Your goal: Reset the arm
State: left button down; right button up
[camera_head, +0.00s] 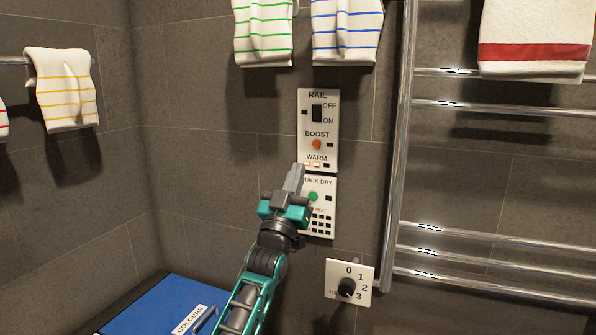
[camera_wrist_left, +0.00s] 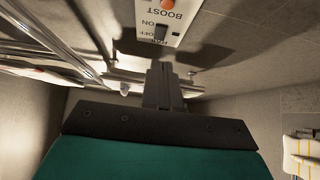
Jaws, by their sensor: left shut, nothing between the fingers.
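My left gripper (camera_head: 296,174) is shut and empty, in front of the wall panels, its fingers pointing up. It covers part of the lower panel's left side; I cannot tell whether it touches. Its closed fingers also show in the left wrist view (camera_wrist_left: 162,72). The upper RAIL panel (camera_head: 304,130) has a black OFF/ON rocker (camera_head: 317,113), an orange BOOST button (camera_head: 317,144) and small WARM lamps, some pale and lit. The lower QUICK DRY panel (camera_head: 330,212) has a green button (camera_head: 312,197) and rows of dark squares. My right gripper is out of view.
A dial plate (camera_head: 336,268) with a black knob (camera_head: 347,287) sits below right. Chrome rails (camera_head: 450,232) stand at the right with a red-striped towel (camera_head: 535,35). Striped towels hang above and at left. A blue COLOURS box (camera_head: 150,303) is at bottom left.

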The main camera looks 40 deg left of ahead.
pick_arm(q)
jog(key=shift+f, duration=0.1)
dwell(0.3)
jog(key=s+d+f+m+g+h+p, duration=0.1)
jog(key=s+d+f+g+h, duration=0.2)
jog(key=f, duration=0.5)
jog(key=s+d+f+m+g+h+p, duration=0.1)
jog(key=s+d+f+m+g, duration=0.15)
jog(key=d+f, duration=0.35)
jog(key=s+d+f+m+g+h+p, duration=0.1)
jog(key=s+d+f+g+h+p, duration=0.15)
jog(key=f, duration=0.65)
jog(key=s+d+f+g, duration=0.3)
jog(key=s+f, duration=0.3)
jog(key=s, duration=0.4)
jog(key=s+d+f+g+h+p, duration=0.1)
jog(key=s+d+f+g, duration=0.2)
jog(key=s+d+f, duration=0.3)
jog(key=s, duration=0.3)
jog(key=shift+s+f+m+g, duration=0.3)
jog(key=shift+s+m, duration=0.05)
jog(key=shift+s, duration=0.05)
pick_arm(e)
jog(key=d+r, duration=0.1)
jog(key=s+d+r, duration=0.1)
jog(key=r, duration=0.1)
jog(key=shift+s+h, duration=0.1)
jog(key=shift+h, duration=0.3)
